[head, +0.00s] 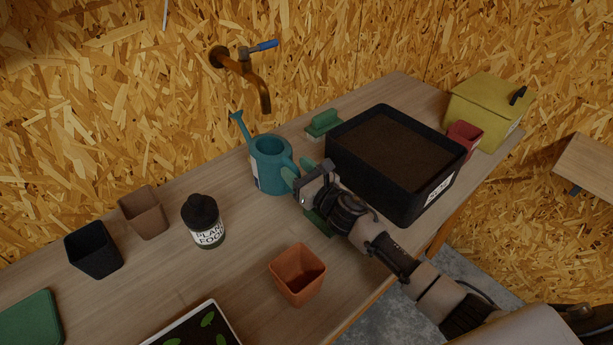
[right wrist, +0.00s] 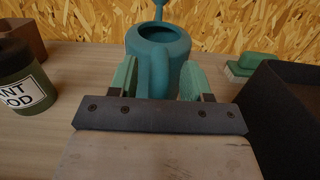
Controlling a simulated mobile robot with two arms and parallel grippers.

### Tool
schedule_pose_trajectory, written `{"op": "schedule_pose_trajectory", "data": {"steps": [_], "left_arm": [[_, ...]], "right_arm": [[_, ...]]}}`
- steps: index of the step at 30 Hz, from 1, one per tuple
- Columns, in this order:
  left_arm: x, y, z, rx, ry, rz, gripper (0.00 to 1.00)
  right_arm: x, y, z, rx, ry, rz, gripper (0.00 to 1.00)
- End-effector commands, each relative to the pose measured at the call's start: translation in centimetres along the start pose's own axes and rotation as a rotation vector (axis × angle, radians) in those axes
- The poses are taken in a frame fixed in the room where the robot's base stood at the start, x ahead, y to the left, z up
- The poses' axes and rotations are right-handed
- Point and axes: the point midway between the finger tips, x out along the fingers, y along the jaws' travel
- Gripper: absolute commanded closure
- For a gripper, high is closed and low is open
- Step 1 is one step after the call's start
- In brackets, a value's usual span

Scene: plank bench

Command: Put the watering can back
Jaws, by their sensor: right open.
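The teal watering can (head: 268,165) stands upright on the bench below the brass tap, its spout toward the wall. My right gripper (head: 299,172) is open at the can's near side. In the right wrist view the watering can (right wrist: 158,50) is straight ahead, with its handle between the two green fingertips of the gripper (right wrist: 158,84). The fingers appear apart from the handle; exact contact is hard to tell. The lower part of the can is hidden behind the gripper. My left gripper is not in view.
A black soil tray (head: 395,160) stands close right of the gripper, with a green brush (head: 323,122) behind. A plant food bottle (head: 204,222) and an orange pot (head: 297,274) stand nearer. The brass tap (head: 245,70) overhangs the bench. Bare wood lies left of the can.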

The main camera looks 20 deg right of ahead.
Motion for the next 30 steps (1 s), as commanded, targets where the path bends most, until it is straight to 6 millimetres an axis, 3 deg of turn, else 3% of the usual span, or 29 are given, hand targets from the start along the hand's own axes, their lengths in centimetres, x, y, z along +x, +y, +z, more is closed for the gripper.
{"op": "schedule_pose_trajectory", "data": {"steps": [18, 30], "left_arm": [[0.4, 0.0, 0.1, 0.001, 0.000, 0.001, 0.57], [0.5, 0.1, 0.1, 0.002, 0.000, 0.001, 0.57]], "right_arm": [[-10.6, 0.0, -0.2, 0.000, 0.002, -0.001, 0.52], [-11.8, 0.0, 0.0, 0.000, 0.000, 0.000, 0.52]]}}
